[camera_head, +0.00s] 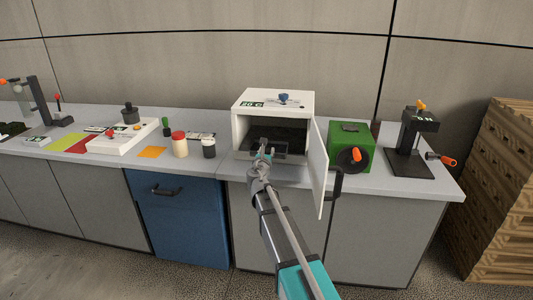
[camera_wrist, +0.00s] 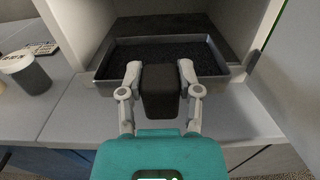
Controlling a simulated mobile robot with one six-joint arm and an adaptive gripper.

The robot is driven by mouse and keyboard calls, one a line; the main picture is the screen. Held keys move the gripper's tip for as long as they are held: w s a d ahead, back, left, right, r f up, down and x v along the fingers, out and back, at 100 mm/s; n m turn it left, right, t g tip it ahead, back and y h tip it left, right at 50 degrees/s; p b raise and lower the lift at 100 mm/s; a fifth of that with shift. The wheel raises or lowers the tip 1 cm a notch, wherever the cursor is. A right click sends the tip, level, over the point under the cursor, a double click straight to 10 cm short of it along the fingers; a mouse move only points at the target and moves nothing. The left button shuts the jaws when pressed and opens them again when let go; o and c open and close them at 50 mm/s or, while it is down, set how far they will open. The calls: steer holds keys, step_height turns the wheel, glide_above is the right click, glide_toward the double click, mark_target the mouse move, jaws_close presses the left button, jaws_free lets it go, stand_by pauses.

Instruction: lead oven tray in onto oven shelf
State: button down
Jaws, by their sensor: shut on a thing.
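A white oven (camera_head: 243,105) stands on the counter with its door (camera_head: 319,168) swung open to the right. A dark grey oven tray (camera_head: 284,149) filled with black granules is at the oven's mouth, partly inside. In the wrist view the tray (camera_wrist: 238,70) looks level. My gripper (camera_head: 264,155) is shut on the tray's dark handle block, which shows between the fingers in the wrist view (camera_wrist: 160,92). The oven shelf (camera_wrist: 170,25) shows as a dark surface behind the tray. The tray's underside is hidden, so I cannot tell whether it touches the shelf.
A green box with an orange-handled crank (camera_head: 349,146) stands right of the open door, with a black press (camera_head: 412,140) beyond. Wooden pallets (camera_head: 497,200) are stacked at far right.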

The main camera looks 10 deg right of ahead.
steer(key=shift+w+d+f+b, duration=0.1)
steer(key=shift+w+f+b, duration=0.15)
steer(key=shift+f+b, duration=0.3)
steer(key=shift+w+f+b, duration=0.25)
steer(key=shift+f+b, duration=0.2)
steer(key=shift+f, duration=0.2)
steer(key=shift+w+d+r, duration=0.15)
steer(key=shift+w, duration=0.5)
steer(key=shift+x, duration=6.25)
steer(key=shift+d, duration=0.1)
steer(key=shift+f, duration=0.6)
steer(key=shift+c, duration=1)
jaws_free()
steer(key=shift+o, duration=1)
